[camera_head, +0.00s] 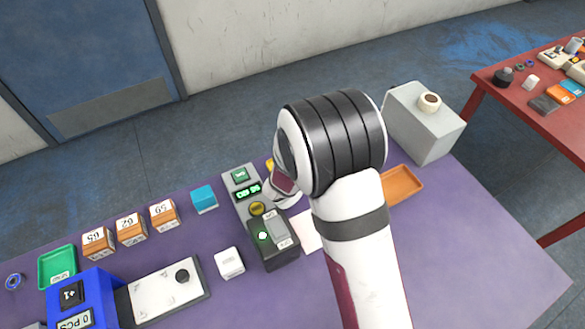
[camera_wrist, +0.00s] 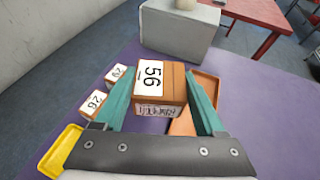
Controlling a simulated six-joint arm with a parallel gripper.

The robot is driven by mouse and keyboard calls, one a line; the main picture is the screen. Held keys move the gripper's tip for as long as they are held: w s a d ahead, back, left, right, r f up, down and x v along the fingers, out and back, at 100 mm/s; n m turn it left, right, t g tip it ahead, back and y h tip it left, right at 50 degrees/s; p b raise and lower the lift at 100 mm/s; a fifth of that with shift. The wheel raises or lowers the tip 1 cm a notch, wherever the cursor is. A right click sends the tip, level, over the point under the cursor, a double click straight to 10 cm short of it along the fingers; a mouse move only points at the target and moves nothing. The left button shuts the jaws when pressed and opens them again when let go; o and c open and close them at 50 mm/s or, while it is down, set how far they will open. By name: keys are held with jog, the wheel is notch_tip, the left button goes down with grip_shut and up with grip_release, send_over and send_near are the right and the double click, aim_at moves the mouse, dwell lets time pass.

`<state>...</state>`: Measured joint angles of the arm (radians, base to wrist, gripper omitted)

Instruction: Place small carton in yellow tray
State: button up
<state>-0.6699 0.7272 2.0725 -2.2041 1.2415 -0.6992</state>
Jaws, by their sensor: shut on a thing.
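A brown carton (camera_wrist: 160,82) with a white label reading 56 is between the teal fingers of my gripper (camera_wrist: 161,93) in the wrist view. The fingers are shut on its two sides. The yellow tray (camera_wrist: 61,151) shows at the lower left of the wrist view, partly cut off by my gripper, with the carton up and to the right of it. In the head view only a small yellow piece (camera_head: 269,164) shows beside my arm. The held carton and my fingertips are hidden behind my arm there.
An orange tray (camera_head: 402,186) and a grey box (camera_head: 424,122) stand to the right. Cartons labelled 29 (camera_wrist: 117,75) and 26 (camera_wrist: 95,104) stand left of the held one. A grey scanner console (camera_head: 260,217) is left of my arm. The purple table's right front is clear.

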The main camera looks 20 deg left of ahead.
jog(key=shift+n+y, duration=0.3)
jog(key=shift+y, duration=0.2)
jog(key=a+f, duration=0.2)
jog(key=a, duration=0.3)
jog(key=a+f, duration=0.2)
jog(key=a, duration=0.3)
jog(key=a+f, duration=0.2)
jog(key=a, duration=0.3)
jog(key=shift+s+f, duration=0.1)
jog(key=shift+f, duration=0.2)
jog(key=shift+a+f, duration=0.15)
jog(key=shift+f, duration=0.95)
jog(key=shift+a+f, duration=0.1)
jog(key=shift+f, duration=1)
